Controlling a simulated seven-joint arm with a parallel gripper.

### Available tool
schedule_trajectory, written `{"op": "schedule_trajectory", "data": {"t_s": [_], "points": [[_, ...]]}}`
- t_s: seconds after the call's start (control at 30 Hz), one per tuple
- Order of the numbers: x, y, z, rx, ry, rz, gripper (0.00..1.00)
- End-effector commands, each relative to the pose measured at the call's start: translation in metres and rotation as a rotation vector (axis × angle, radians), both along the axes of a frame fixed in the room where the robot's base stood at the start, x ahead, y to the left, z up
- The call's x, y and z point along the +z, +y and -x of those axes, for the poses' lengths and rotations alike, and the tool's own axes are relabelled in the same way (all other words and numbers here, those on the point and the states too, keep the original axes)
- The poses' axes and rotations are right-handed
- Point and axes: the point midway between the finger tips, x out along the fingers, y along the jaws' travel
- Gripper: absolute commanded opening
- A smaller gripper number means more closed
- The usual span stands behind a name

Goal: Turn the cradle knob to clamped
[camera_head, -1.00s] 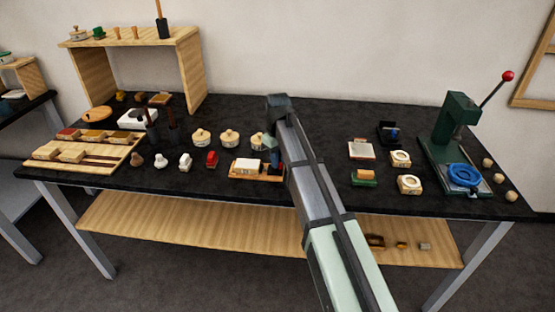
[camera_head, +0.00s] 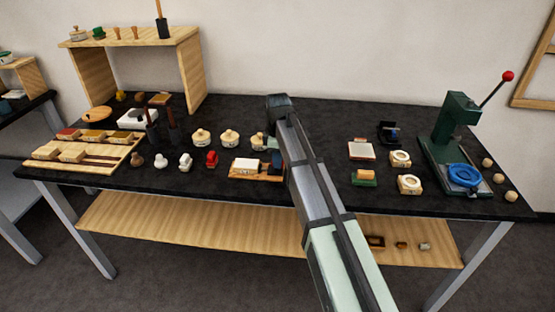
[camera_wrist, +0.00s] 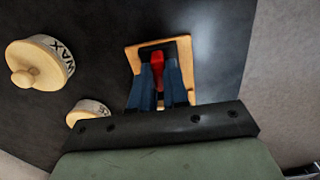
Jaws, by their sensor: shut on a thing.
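The cradle (camera_head: 240,176) is a low wooden base near the front of the bench in the head view, with a white block (camera_head: 248,165) on it. Its right end is hidden behind my arm. In the wrist view, the wooden base (camera_wrist: 132,62) has a dark inset and a red knob (camera_wrist: 157,57). My gripper (camera_wrist: 159,66) has its blue fingers on either side of the red knob, shut on it. In the head view, my gripper (camera_head: 276,158) is low at the cradle's right end, with its fingertips partly hidden. The knob's markings cannot be read.
A red item (camera_head: 212,159) stands left of the cradle. A green press (camera_head: 455,135) is at the right.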

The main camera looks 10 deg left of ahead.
Motion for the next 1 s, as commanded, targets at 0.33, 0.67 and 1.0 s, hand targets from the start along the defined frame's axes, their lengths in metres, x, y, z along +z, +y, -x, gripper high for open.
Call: {"op": "schedule_trajectory", "data": {"t_s": [0.33,0.67,1.0], "points": [[0.0002,0.0001,-0.0002,0.029,0.000,0.000,0.00],[0.0002,0.0001,-0.0002,0.028,0.000,0.000,0.24],[0.0000,0.0000,-0.0001,0.027,0.000,0.000,0.40]]}}
